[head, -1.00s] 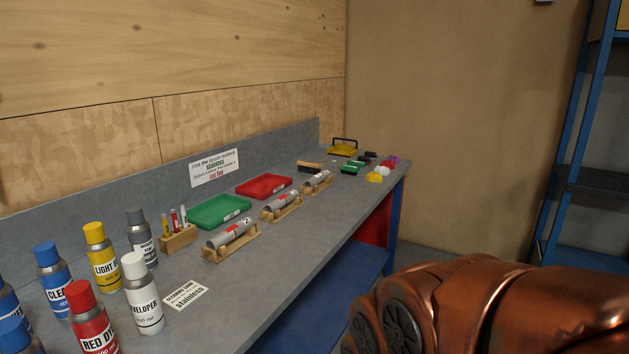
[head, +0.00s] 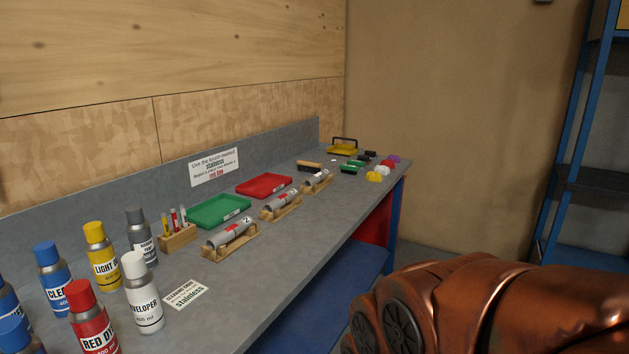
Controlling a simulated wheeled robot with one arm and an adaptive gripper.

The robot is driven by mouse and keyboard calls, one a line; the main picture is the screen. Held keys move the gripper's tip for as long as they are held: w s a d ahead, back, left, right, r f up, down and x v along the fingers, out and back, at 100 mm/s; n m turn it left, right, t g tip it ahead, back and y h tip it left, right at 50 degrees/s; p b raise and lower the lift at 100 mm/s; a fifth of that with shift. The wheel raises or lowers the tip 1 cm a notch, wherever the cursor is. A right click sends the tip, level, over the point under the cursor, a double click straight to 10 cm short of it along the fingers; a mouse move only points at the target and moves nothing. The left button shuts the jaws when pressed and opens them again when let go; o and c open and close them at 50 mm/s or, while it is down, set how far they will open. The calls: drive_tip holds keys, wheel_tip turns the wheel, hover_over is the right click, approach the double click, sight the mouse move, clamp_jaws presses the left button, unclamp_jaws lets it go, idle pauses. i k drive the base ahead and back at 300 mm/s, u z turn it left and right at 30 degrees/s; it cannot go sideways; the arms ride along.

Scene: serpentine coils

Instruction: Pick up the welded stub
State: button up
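Several grey metal tube pieces lie in wooden cradles in a row along the workbench (head: 255,290). The nearest stub (head: 226,234) has a red band and a label "2". The middle stub (head: 278,204) also shows red and a label. The farthest stub (head: 317,180) is small in view. I cannot tell which one is the welded stub. A copper-coloured part of my arm fills the lower right. My gripper is not in view.
A green tray (head: 247,211) and a red tray (head: 247,191) stand behind the stubs. Spray cans, such as the white developer can (head: 142,300), crowd the near left. A marker block (head: 178,238), cards, and a yellow dustpan-like item (head: 342,150) also sit on the bench.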

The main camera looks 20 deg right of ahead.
sight(320, 176)
drive_tip(key=z, duration=1.2)
drive_tip(key=i, duration=3.35)
drive_tip(key=u, duration=3.2)
